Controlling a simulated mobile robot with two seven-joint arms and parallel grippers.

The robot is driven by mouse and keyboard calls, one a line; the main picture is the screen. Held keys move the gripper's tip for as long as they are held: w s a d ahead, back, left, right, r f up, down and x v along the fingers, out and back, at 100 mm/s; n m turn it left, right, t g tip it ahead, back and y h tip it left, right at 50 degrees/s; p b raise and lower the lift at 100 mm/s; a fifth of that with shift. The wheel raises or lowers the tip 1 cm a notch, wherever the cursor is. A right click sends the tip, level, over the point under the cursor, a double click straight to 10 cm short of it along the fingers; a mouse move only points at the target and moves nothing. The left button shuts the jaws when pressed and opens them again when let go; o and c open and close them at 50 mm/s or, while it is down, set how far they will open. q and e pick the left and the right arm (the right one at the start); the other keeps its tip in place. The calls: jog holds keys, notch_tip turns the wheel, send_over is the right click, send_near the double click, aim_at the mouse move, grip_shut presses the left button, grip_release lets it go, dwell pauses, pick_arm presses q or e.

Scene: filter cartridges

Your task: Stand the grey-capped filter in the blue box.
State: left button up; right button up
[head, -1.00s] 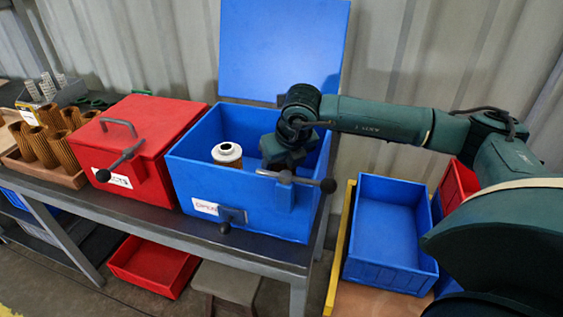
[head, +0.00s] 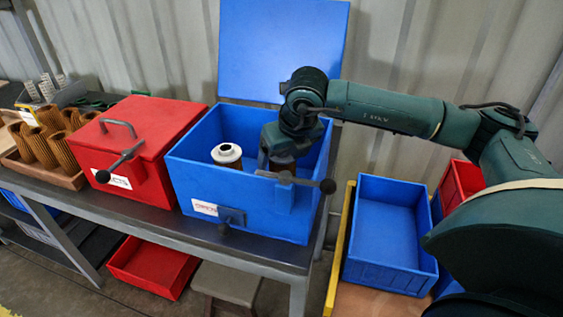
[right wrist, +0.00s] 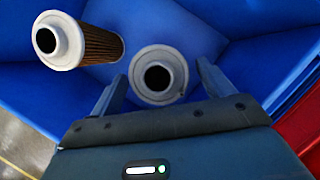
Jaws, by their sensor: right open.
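The blue box (head: 185,185) stands open on the bench with its lid up at the back. One filter with a pale grey-white cap (head: 227,154) stands upright in its left part and also shows at the upper left of the right wrist view (right wrist: 58,42). A second pale-capped filter (right wrist: 158,76) is seen end-on between the fingers of my right gripper (right wrist: 157,88), inside the box. The fingers are open, with gaps beside the cap. My right gripper mostly hides this filter in the head view. My left gripper is not in view.
A closed red box (head: 125,140) stands left of the blue box. A wooden tray (head: 62,176) with several brown filters is at far left. The blue box's front latch handle (head: 300,181) sticks out near my wrist. A blue bin (head: 392,225) stands lower right.

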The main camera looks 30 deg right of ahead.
jog(key=v, duration=0.8)
jog(key=shift+r, duration=0.15)
